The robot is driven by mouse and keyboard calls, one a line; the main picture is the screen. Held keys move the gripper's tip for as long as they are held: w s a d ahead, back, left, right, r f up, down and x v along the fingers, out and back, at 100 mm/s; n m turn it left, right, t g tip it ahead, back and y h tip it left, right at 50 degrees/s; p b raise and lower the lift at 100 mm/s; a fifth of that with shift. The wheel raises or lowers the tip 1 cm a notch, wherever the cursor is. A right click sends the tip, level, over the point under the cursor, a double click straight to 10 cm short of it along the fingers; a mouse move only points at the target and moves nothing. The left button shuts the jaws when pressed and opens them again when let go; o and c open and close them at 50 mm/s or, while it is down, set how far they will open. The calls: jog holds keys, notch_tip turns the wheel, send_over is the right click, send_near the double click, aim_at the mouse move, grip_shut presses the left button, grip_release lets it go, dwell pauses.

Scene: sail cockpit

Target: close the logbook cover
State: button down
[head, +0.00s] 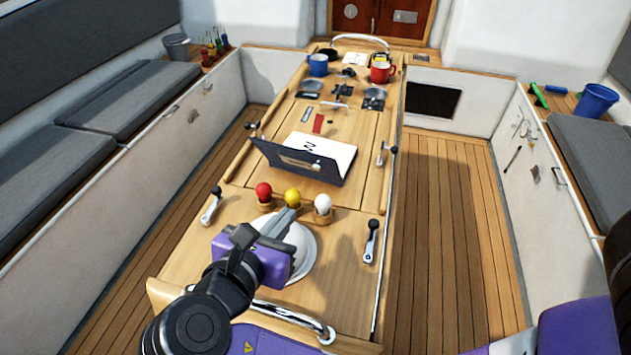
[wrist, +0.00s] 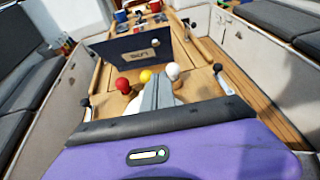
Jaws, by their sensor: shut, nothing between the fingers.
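The logbook stands in the middle of the long wooden table. Its dark cover (head: 295,163) is raised on the near side, tilted up with its outer face and pale label toward me, and white pages (head: 325,150) lie open behind it. In the wrist view the dark cover (wrist: 133,51) shows upright and hides the pages. My gripper (head: 287,216) is shut and empty, over the near part of the table, short of the cover and apart from it. It also shows in the wrist view (wrist: 156,84), pointing toward the cover.
Red (head: 264,191), yellow (head: 292,198) and white (head: 323,204) balls on wooden holders stand between my gripper and the logbook. A round pale plate (head: 300,262) lies beneath my gripper. Crank handles (head: 371,241) sit along the table edges. Blue (head: 318,65) and red (head: 381,72) mugs stand at the far end.

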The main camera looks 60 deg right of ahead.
jog(key=d+r+p+x, duration=0.1)
jog(key=r+x, duration=0.1)
jog(key=x, duration=1)
jog(key=shift+w+d+r, duration=0.15)
jog(key=shift+w+d, duration=0.05)
jog(key=shift+d, duration=0.05)
jog(key=shift+r+p, duration=0.1)
jog(key=shift+p, duration=0.25)
